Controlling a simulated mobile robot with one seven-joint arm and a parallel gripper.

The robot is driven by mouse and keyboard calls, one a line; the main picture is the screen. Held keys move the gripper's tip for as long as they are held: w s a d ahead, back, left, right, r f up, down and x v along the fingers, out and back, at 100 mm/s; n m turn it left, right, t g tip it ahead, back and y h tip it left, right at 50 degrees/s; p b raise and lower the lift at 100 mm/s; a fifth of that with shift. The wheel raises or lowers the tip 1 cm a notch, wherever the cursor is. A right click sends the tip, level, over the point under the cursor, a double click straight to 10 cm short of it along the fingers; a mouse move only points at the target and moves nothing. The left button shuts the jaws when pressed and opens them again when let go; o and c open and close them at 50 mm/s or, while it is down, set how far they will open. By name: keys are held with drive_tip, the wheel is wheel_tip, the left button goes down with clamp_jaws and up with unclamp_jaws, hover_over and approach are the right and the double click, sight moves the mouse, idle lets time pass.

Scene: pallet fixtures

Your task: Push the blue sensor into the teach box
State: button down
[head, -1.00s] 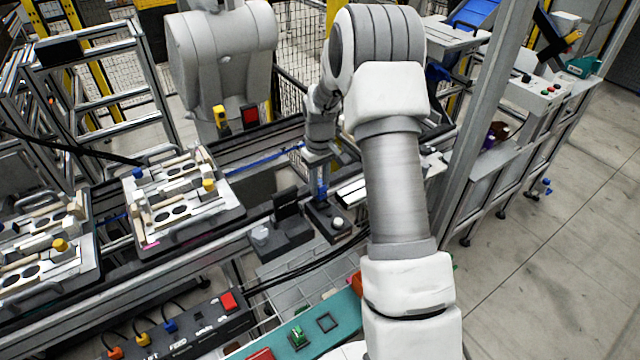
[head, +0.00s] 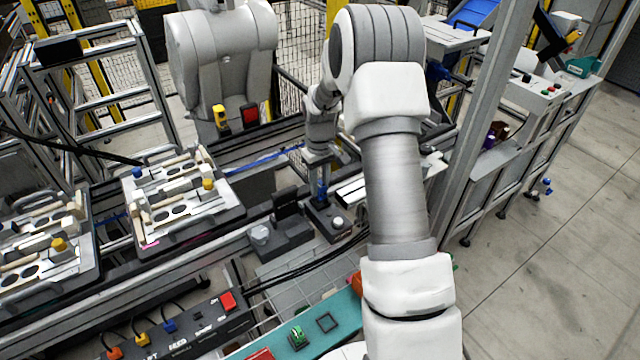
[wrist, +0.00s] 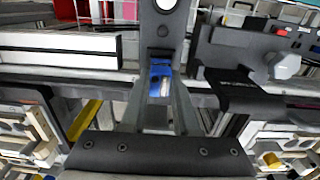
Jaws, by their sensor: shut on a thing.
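My gripper (wrist: 160,88) is shut on the blue sensor (wrist: 161,69), which shows between the two fingers in the wrist view. In the head view the blue sensor (head: 321,190) is a small upright blue piece under my wrist. It is at the far end of a small dark box with a pale round button, which I take for the teach box (head: 327,231). The box also shows in the wrist view (wrist: 163,26), right at the fingertips. The sensor's lower end is hidden, so I cannot tell how deep it sits.
A dark fixture with a grey knob (head: 283,236) stands close left of the box. Pallets with wooden parts (head: 185,240) lie further left on the conveyor. A button panel (head: 190,325) and a teal tray (head: 340,328) are in front. A metal post (head: 490,130) stands right.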

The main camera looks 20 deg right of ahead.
drive_tip(key=shift+f+b, duration=0.55)
drive_tip(key=shift+f, duration=0.35)
idle(0.6)
drive_tip(key=c, duration=0.6)
unclamp_jaws()
drive_tip(key=shift+r, duration=0.1)
